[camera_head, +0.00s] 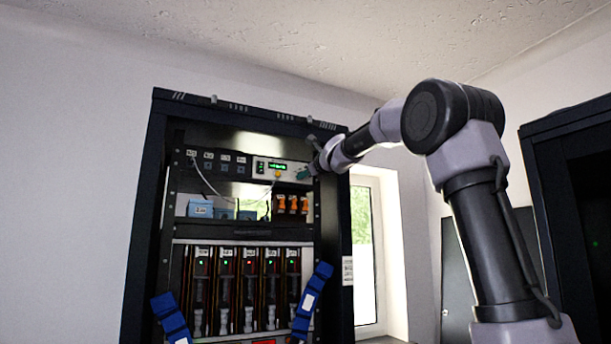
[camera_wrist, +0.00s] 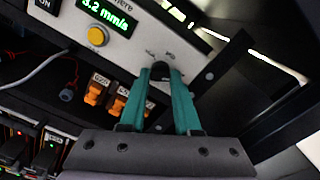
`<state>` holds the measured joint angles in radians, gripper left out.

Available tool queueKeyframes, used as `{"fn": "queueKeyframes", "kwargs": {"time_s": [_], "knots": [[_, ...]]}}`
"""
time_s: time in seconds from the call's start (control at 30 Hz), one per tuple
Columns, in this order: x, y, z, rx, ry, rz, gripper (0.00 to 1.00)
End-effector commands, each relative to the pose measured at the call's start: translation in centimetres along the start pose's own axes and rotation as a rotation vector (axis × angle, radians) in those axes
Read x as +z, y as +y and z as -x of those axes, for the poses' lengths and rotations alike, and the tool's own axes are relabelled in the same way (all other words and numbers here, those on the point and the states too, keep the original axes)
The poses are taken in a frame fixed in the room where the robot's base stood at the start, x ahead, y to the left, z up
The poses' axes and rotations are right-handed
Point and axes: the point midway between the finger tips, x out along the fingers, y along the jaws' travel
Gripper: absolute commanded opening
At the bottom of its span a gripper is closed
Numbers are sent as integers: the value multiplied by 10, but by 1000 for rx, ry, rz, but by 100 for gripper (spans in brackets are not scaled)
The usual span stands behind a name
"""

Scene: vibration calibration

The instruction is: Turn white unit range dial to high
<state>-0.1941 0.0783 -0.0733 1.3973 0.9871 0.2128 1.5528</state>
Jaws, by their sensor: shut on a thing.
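The white unit (camera_head: 272,168) sits in the upper part of the black rack, with a lit green display and a yellow button. In the wrist view the white unit (camera_wrist: 120,25) shows "3.2 mm/s" on its display (camera_wrist: 103,14) above the yellow button (camera_wrist: 97,36). The dark range dial (camera_wrist: 160,69) is at the unit's right end, between my fingertips. My gripper (camera_wrist: 162,76) has teal fingers and is shut on the dial. Small marks beside the dial are too blurred to read.
Orange connectors (camera_wrist: 118,104) sit just below the unit, close to my fingers. A pale cable (camera_head: 203,178) hangs at the left. Blue handles (camera_head: 312,300) stick out lower on the rack (camera_head: 140,230). A window (camera_head: 366,245) is to the right.

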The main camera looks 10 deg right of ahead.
Motion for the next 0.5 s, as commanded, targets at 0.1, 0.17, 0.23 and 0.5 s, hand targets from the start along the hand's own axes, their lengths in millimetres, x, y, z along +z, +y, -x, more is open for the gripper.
{"fn": "queueKeyframes", "kwargs": {"time_s": [0.1, 0.17, 0.23, 0.5], "knots": [[-2, 1, -1, 3, 3, -2, 0], [-2, 1, -1, 3, 3, -2, 0], [-2, 1, -1, 3, 3, -2, 0], [-1, 1, 0, 2, 2, -1, 60]]}}
